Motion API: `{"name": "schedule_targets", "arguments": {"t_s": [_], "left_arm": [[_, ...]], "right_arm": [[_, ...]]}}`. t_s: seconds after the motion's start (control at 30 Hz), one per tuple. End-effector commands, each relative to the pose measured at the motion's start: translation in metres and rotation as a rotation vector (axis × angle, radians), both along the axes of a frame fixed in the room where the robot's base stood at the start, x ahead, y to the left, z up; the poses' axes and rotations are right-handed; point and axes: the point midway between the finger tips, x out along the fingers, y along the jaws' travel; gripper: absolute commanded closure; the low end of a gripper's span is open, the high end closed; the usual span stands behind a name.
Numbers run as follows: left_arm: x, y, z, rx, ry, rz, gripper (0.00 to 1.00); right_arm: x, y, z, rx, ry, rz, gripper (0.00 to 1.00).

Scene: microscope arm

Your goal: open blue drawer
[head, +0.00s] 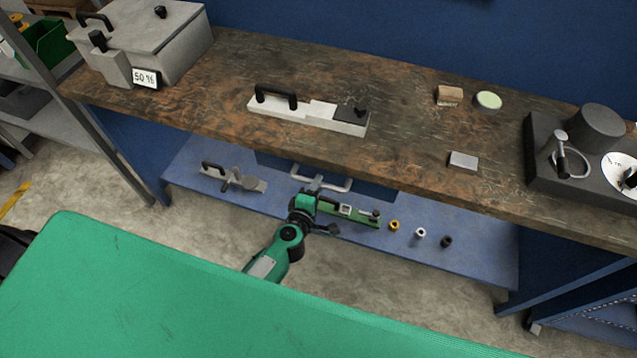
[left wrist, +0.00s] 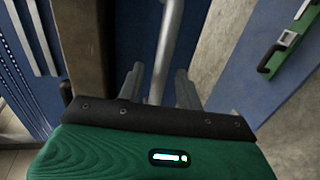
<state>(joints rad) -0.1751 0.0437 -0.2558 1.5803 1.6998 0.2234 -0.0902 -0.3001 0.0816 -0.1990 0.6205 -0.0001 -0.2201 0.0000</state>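The blue drawer (head: 375,191) sits under the worktop, its front partly hidden by the table edge. Its pale bar handle (head: 338,185) sticks out towards me. In the left wrist view the handle (left wrist: 166,45) runs between the two fingers, with a gap on each side. My left gripper (head: 315,187) is at the handle, open around the bar and not visibly clamped on it. The blue drawer front (left wrist: 136,40) shows behind the fingers in the wrist view. I cannot tell whether the drawer is fully closed. My right gripper is out of view.
The brown worktop (head: 400,110) overhangs the drawer. A blue lower shelf (head: 460,245) beneath holds a grey handled tool (head: 235,180), a green tool (head: 350,213) and several small rings. A green surface (head: 200,310) fills the near foreground. Open floor lies between.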

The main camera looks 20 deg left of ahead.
Motion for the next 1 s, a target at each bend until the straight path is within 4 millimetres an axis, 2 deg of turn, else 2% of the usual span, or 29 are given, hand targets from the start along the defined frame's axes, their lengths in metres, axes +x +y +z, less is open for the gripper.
{"name": "schedule_targets", "arguments": {"t_s": [0.2, 0.53, 0.73, 1.0], "left_arm": [[0.018, -0.001, -0.004, 0.0, 0.001, 0.0, 0.64], [0.02, -0.001, -0.004, 0.0, 0.001, 0.0, 0.64], [0.02, -0.001, -0.004, 0.0, 0.001, 0.0, 1.0], [0.017, -0.001, -0.005, 0.0, 0.002, 0.0, 1.0]], "right_arm": [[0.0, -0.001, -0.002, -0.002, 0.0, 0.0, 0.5], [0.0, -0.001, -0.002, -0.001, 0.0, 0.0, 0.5], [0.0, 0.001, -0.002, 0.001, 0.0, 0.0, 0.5], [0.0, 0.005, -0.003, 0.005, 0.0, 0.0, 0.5]]}}
